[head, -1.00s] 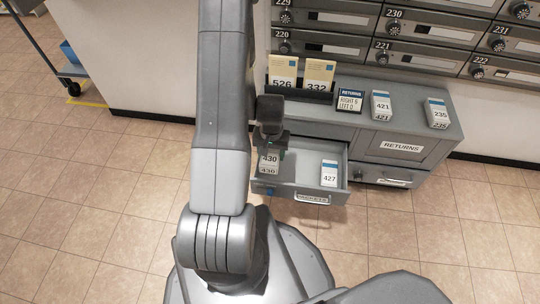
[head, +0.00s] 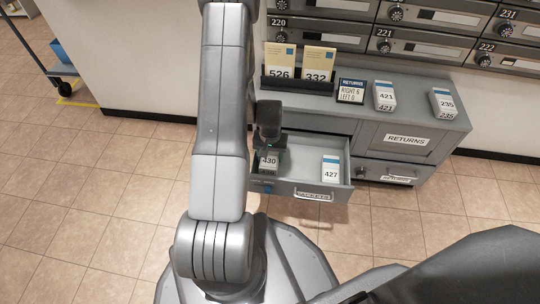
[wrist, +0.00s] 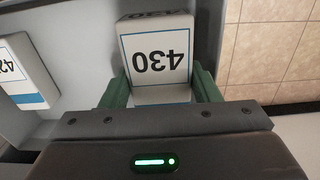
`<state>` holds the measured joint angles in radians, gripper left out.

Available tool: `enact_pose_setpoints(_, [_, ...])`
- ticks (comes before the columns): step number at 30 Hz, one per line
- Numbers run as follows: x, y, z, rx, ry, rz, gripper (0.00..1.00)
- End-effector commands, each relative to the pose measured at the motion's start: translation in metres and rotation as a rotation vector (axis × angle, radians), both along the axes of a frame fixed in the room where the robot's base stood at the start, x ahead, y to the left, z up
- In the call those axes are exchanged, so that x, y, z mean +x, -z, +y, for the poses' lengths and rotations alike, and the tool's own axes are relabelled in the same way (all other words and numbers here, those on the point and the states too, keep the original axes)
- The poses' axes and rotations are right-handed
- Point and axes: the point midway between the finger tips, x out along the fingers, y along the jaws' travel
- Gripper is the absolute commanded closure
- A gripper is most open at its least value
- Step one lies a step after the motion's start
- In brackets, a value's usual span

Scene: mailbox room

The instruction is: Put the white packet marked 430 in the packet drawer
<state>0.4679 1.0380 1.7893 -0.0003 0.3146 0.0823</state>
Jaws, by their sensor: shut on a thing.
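The white packet marked 430 (head: 268,161) has a blue band and is upright at the left side of the open packet drawer (head: 285,188). In the wrist view the packet (wrist: 157,62) stands between the green fingers of my gripper (wrist: 160,84), which are shut on its sides. In the head view my gripper (head: 268,149) points down into the drawer. Whether the packet's base touches the drawer floor is hidden. Another white packet, 427 (head: 331,171), stands apart on the right in the drawer; part of it shows in the wrist view (wrist: 27,75).
Free drawer floor lies between the two packets.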

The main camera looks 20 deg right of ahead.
Motion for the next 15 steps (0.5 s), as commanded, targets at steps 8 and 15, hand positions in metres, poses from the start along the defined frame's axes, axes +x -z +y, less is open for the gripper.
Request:
enact_pose_setpoints(8, [0.0017,0.0087,-0.001,0.0,0.0,0.0,0.7])
enact_pose_setpoints(15, [0.0018,0.0083,-0.0011,0.0,0.0,0.0,0.4])
